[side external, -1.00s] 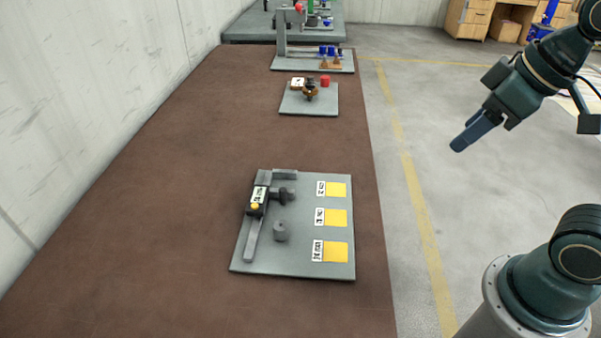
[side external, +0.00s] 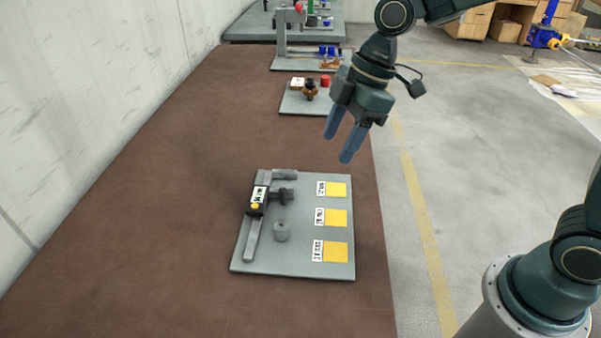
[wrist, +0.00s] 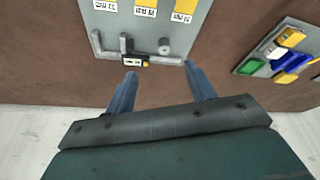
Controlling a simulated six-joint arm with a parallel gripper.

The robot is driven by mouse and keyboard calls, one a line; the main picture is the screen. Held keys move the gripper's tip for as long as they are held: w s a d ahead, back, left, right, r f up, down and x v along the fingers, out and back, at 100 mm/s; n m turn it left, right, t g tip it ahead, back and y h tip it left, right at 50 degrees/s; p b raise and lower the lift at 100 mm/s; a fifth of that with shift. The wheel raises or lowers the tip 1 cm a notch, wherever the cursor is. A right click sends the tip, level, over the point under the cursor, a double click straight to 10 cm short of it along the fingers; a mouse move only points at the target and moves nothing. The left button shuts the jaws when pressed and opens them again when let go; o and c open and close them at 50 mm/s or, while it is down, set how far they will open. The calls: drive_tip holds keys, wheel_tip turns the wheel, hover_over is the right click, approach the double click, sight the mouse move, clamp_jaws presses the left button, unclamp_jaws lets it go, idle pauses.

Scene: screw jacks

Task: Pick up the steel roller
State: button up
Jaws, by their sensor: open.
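The steel roller (side external: 281,232) is a short grey cylinder standing upright on a grey board (side external: 300,262). In the wrist view the roller (wrist: 164,49) shows beyond and between my fingertips, near the board's lower part. My gripper (side external: 338,147) is open and empty, pointing down above the board's far right side, well clear of the roller. Its two blue fingers (wrist: 162,75) are spread in the wrist view. A sliding gauge with a dark body and white label (side external: 258,196) lies on the board beside the roller.
Labelled yellow squares (side external: 335,217) line the board's right side. Another board (side external: 309,106) with a red cylinder (side external: 325,80) lies farther back. The wall (side external: 90,110) bounds the left. The brown tabletop (side external: 180,190) is clear left of the board.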

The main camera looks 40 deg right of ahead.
drive_tip(key=w+a+f+n+g+y, duration=0.1)
drive_tip(key=w+a+f+n+g, duration=0.1)
drive_tip(key=w+a+f+n, duration=0.4)
drive_tip(key=m, duration=0.2)
approach(280, 224)
drive_tip(key=shift+x, duration=2.5)
drive_tip(key=shift+s+d+f, duration=0.1)
drive_tip(key=shift+s, duration=0.05)
drive_tip(key=shift+x, duration=2.5)
drive_tip(key=c, duration=1.1)
drive_tip(key=shift+c, duration=0.2)
drive_tip(key=shift+r, duration=0.25)
